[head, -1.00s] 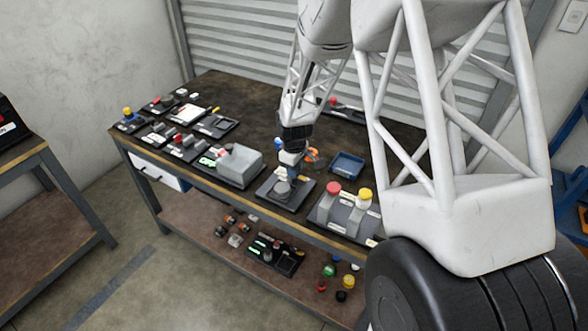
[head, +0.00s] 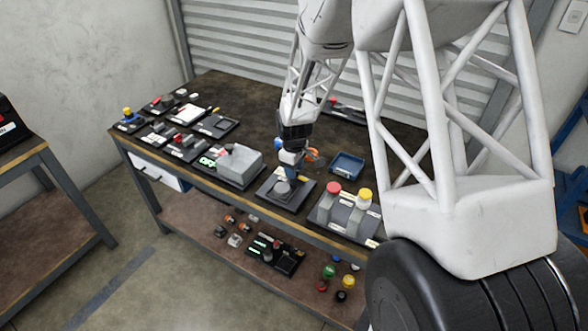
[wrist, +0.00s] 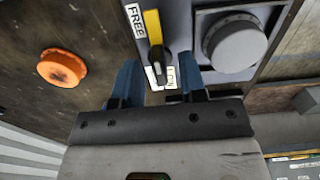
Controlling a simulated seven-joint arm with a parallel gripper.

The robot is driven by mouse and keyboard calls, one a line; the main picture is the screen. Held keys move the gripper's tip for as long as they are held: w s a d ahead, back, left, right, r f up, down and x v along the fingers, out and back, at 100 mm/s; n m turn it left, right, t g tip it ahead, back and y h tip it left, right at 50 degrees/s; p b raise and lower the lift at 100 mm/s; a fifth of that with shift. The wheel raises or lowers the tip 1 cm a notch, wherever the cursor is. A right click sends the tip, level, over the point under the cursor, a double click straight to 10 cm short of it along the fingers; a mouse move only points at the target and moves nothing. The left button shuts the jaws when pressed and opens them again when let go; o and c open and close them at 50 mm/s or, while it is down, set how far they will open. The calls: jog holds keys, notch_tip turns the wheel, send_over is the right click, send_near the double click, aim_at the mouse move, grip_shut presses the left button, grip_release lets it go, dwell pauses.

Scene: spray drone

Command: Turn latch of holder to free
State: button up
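The holder is a grey panel (wrist: 187,28) with a round grey disc (wrist: 235,42). In the head view the holder (head: 270,196) sits near the table's front edge. Its latch (wrist: 154,38) is a yellow bar with a black end. The yellow part lies beside the FREE label (wrist: 135,20), and a second small label, not clearly readable, is by the black end. My gripper (wrist: 160,64) is open, with blue fingers on either side of the black end and gaps showing. In the head view my gripper (head: 290,172) is over the holder; the latch is hidden there.
An orange round part (wrist: 62,68) lies on the table beside the holder. A blue tray (head: 346,166) stands behind right. A grey box (head: 240,165) is to the left, and a base with red and yellow knobs (head: 350,212) to the right.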

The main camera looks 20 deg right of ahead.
notch_tip(320, 180, up, 7)
jog(key=shift+r, duration=0.2)
dwell(0.4)
jog(key=shift+r, duration=0.15)
jog(key=shift+s+r, duration=0.15)
jog(key=shift+r, duration=0.05)
jog(key=s+r+m, duration=0.3)
jog(key=s+r, duration=0.6)
jog(key=r, duration=0.1)
jog(key=s+r+m+t, duration=0.1)
jog(key=s+r, duration=0.3)
jog(key=s, duration=0.5)
jog(key=s+a+r+m, duration=0.1)
jog(key=s+r+m, duration=0.2)
jog(key=s, duration=0.6)
jog(key=s+r+m+t, duration=0.1)
jog(key=s+r, duration=0.3)
jog(key=s, duration=0.6)
jog(key=shift+a+r+m+t, duration=0.2)
jog(key=shift+r+m+t, duration=0.1)
jog(key=shift+m, duration=0.4)
